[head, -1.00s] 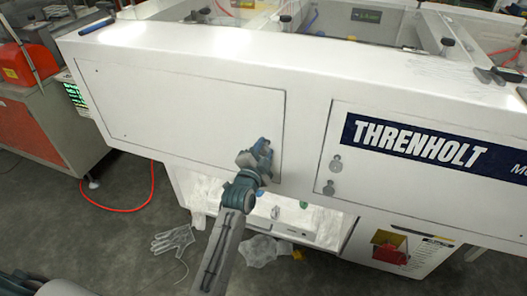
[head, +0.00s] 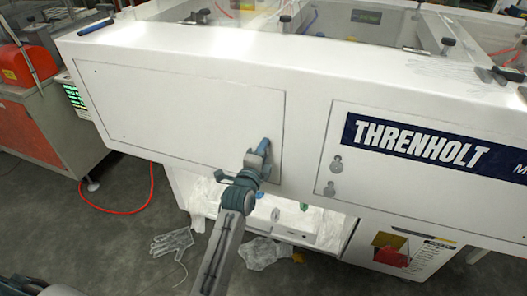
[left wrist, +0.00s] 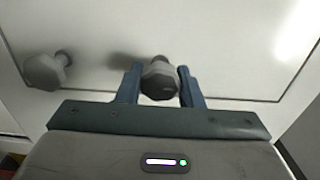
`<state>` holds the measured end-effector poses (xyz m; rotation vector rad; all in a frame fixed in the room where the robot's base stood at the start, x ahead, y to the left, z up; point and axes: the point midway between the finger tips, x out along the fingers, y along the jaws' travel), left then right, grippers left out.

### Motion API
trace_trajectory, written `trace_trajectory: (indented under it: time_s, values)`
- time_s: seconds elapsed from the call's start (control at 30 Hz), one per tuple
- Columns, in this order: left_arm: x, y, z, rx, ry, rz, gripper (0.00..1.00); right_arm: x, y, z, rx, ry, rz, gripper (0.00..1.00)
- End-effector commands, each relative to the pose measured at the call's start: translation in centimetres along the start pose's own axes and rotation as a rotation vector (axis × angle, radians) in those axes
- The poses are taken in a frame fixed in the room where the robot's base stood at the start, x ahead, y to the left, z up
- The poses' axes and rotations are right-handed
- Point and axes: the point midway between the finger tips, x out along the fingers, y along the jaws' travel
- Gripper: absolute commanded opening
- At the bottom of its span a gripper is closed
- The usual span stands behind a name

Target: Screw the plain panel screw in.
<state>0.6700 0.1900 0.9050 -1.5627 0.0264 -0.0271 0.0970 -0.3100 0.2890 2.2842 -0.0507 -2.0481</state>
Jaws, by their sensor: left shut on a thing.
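The plain panel (head: 180,105) is the unlabelled white door on the left of the white machine front in the head view. My left gripper (head: 262,150) is at its lower right part, pointing at the face. In the left wrist view, the gripper (left wrist: 160,84) is shut on a grey knob-headed screw (left wrist: 160,80), with a finger on each side of the head. A second similar screw (left wrist: 45,71) stands out from the panel to the left, outside the fingers. In the head view my gripper hides both screws. I cannot tell how deep the held screw sits.
The THRENHOLT panel (head: 420,200) to the right carries two grey knobs (head: 336,165) at its left edge. Below is an open bay (head: 315,225). A clear glove (head: 172,242) and a crumpled film piece (head: 260,253) lie low down near my arm.

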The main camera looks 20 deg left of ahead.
Motion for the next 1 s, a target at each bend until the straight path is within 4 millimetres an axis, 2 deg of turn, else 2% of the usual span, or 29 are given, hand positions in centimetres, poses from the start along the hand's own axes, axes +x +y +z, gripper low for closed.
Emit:
trace_trajectory:
  time_s: [0.4,0.43,0.53,0.83,1.0]
  values:
    - [0.0,0.2,0.0,0.009,0.000,0.003,0.11,0.0,0.1,0.2,0.000,-0.004,0.001,0.00]
    - [0.0,0.2,0.0,0.009,0.000,0.003,0.35,0.1,0.1,0.2,0.000,-0.004,0.001,0.00]
    - [0.0,0.1,0.0,0.009,0.000,0.003,0.55,0.1,0.1,0.3,-0.001,-0.005,0.001,0.00]
    - [-0.1,0.1,0.0,0.007,0.000,0.001,0.55,0.1,0.1,0.3,-0.001,-0.005,0.001,0.00]
    - [-1.9,0.3,0.0,0.006,0.000,0.001,0.55,0.6,0.1,0.3,-0.001,-0.005,0.001,0.00]
